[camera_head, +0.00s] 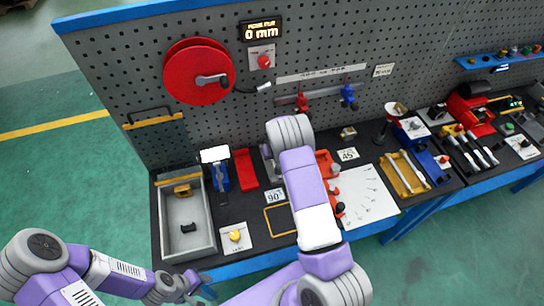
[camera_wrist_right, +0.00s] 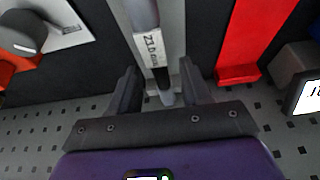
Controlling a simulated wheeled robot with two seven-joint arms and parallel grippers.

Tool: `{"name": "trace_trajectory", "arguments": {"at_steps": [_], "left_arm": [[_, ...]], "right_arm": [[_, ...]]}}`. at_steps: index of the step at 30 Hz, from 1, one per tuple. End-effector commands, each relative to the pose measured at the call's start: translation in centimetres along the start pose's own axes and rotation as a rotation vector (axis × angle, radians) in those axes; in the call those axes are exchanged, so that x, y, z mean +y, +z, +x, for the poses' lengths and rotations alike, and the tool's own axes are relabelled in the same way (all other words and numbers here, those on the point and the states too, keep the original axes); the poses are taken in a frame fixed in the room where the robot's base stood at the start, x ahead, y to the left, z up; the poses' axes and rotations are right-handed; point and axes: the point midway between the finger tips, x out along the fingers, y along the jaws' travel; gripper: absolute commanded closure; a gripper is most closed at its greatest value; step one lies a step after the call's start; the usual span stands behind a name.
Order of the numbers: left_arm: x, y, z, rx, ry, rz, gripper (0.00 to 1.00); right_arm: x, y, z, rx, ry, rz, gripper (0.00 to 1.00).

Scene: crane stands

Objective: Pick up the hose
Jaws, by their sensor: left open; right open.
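A red reel (camera_head: 199,72) with a grey crank is mounted on the pegboard. A thin dark line, apparently the hose, runs from it to a pale end piece (camera_head: 263,87). My left gripper (camera_head: 196,284) is open and low, by the bench's front edge, well away from the reel. My right gripper is hidden behind its own arm in the head view. In the right wrist view my right gripper (camera_wrist_right: 160,88) is open. A grey rod-like part (camera_wrist_right: 145,15) with a printed label (camera_wrist_right: 150,48) shows between its fingers; whether they touch cannot be told.
A grey tray (camera_head: 187,222) stands at the bench's left end. A red block (camera_head: 245,168) lies left of my right forearm and also shows in the wrist view (camera_wrist_right: 257,35). A white sheet (camera_head: 362,195) and several tools lie to the right. The pegboard (camera_head: 130,75) stands behind.

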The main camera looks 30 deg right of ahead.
Motion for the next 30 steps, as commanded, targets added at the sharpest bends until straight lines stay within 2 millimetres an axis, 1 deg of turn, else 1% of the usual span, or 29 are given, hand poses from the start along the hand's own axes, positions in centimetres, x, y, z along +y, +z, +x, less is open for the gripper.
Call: {"name": "trace_trajectory", "arguments": {"at_steps": [1, 9, 10, 24, 29, 30], "left_arm": [[0.0, 0.0, 0.0, 0.000, 0.000, 0.000, 0.57], [0.0, 0.0, 0.0, 0.000, 0.000, 0.000, 0.57], [0.0, 0.0, 0.0, 0.000, 0.000, 0.000, 0.57], [0.0, 0.0, 0.1, 0.000, 0.000, 0.000, 0.57], [-0.2, 0.0, 0.5, 0.000, 0.000, 0.000, 0.57], [-0.2, 0.0, 0.4, 0.000, 0.000, 0.000, 0.57]], "right_arm": [[0.0, 0.0, 0.0, 0.000, 0.000, 0.000, 0.56], [0.0, 0.0, 0.0, 0.000, 0.000, 0.000, 0.97], [0.0, 0.0, 0.0, 0.000, 0.000, 0.000, 1.00], [0.0, -0.1, -0.2, 0.002, 0.000, 0.001, 1.00], [0.0, -0.1, -1.1, 0.003, 0.000, -0.001, 1.00], [-0.1, -0.5, -1.8, 0.007, 0.000, -0.001, 1.00]]}}
